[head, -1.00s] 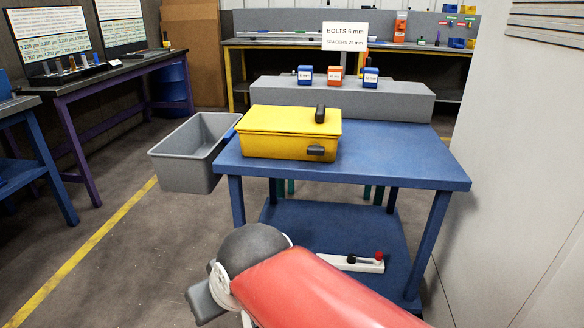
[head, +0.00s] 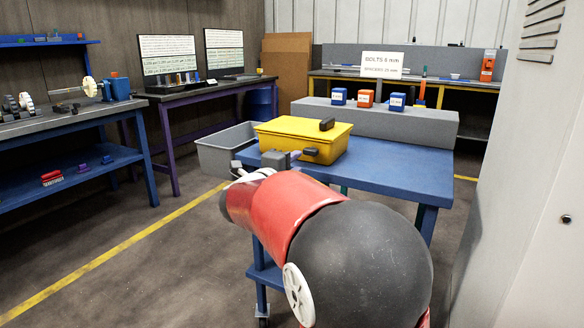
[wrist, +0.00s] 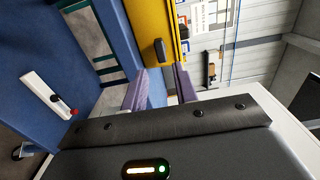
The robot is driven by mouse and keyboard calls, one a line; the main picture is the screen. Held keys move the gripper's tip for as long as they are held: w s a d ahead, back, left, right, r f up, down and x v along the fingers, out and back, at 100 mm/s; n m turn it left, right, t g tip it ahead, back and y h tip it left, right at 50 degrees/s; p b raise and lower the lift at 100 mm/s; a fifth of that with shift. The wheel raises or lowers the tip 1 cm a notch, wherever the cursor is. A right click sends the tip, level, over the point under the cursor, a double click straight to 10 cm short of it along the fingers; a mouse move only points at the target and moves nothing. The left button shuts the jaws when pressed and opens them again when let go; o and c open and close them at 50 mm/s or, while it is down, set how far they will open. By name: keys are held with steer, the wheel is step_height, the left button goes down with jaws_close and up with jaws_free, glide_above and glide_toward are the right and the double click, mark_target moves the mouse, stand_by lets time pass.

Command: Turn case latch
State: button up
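The yellow case (head: 300,133) sits closed on the blue table, with a black handle (head: 327,124) on its lid. Its dark case latch (head: 310,152) sticks out of the front wall, lying roughly level. In the wrist view the latch (wrist: 160,49) shows on the yellow case wall (wrist: 158,20), just beyond the fingertips and between their lines. My gripper (wrist: 161,70) is open and empty, its two fingers apart and pointing toward the latch without visible contact. In the head view my gripper (head: 280,158) is in front of the case, partly hidden by my arm.
A grey bin (head: 225,150) hangs at the table's left side. Blue and orange boxes (head: 367,98) stand on a grey block (head: 385,120) behind the case. The blue tabletop (head: 400,170) is clear to the right. A white strip with knobs (wrist: 45,92) lies on the lower shelf.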

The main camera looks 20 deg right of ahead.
mark_target(309, 153)
steer(key=p+x, duration=0.1)
steer(key=x, duration=0.6)
steer(key=shift+w+d, duration=0.2)
steer(key=shift+d, duration=0.1)
steer(key=c, duration=0.6)
steer(key=m, duration=0.4)
steer(key=shift+m, duration=0.4)
steer(key=m, duration=0.8)
steer(key=shift+m, duration=0.3)
steer(key=m, duration=0.4)
steer(key=o, duration=0.8)
